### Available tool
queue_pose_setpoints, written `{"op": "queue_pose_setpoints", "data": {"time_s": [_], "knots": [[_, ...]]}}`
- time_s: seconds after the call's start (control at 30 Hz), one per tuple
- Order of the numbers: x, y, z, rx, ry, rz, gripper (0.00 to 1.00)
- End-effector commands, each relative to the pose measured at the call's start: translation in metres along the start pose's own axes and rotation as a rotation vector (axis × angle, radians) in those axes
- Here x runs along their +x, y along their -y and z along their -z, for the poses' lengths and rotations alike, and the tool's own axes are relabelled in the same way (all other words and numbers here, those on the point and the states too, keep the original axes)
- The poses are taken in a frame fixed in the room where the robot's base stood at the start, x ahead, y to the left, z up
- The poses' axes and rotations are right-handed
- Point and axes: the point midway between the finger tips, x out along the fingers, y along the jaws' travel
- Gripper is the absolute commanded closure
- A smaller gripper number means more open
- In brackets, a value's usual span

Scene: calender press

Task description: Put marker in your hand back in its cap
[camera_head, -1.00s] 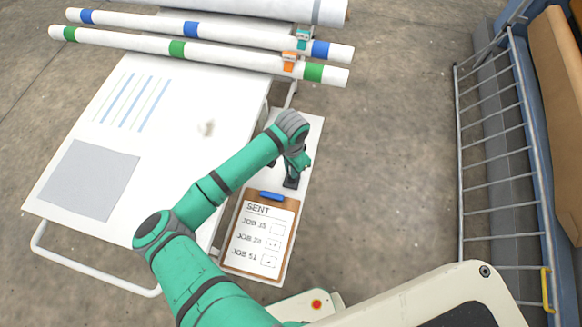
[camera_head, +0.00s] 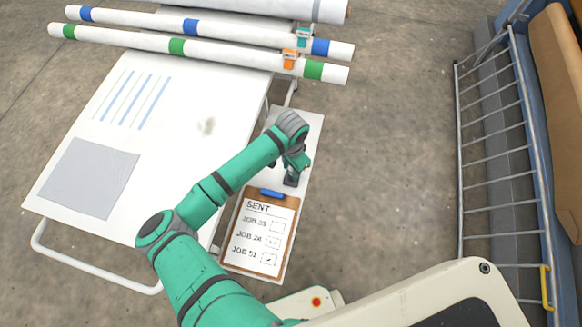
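My gripper (camera_head: 291,178) is at the end of my green arm, above the narrow white side shelf, just past the top of the clipboard (camera_head: 230,259). The gripper's fingers are small and dark here, and I cannot tell whether they are open or shut. I cannot make out a marker or a cap; the wrist and gripper hide what lies beneath them. The clipboard's sheet (camera_head: 262,226) reads SENT, with job lines and small boxes beside them. A blue clip (camera_head: 272,193) is at its top.
A large white table (camera_head: 165,125) with a grey sheet (camera_head: 90,178) and blue stripes is at left. White rollers (camera_head: 120,32) with blue and green bands cross the back. Bare floor (camera_head: 385,150) lies right of the shelf, before a metal railing (camera_head: 510,185).

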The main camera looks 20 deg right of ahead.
Motion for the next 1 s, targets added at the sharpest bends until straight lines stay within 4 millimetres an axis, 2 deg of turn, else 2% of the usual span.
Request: {"op": "queue_pose_setpoints", "data": {"time_s": [0.3,0.43,0.57,0.8,1.0], "knots": [[-0.001,0.000,0.000,0.000,0.000,0.000,0.61],[-0.009,0.001,0.000,0.000,0.000,0.001,0.61],[-0.028,0.001,0.000,0.000,-0.001,0.002,0.61],[-0.074,0.001,0.001,0.001,-0.001,0.002,0.61],[-0.100,0.001,0.001,0.000,-0.001,0.002,0.61]]}}
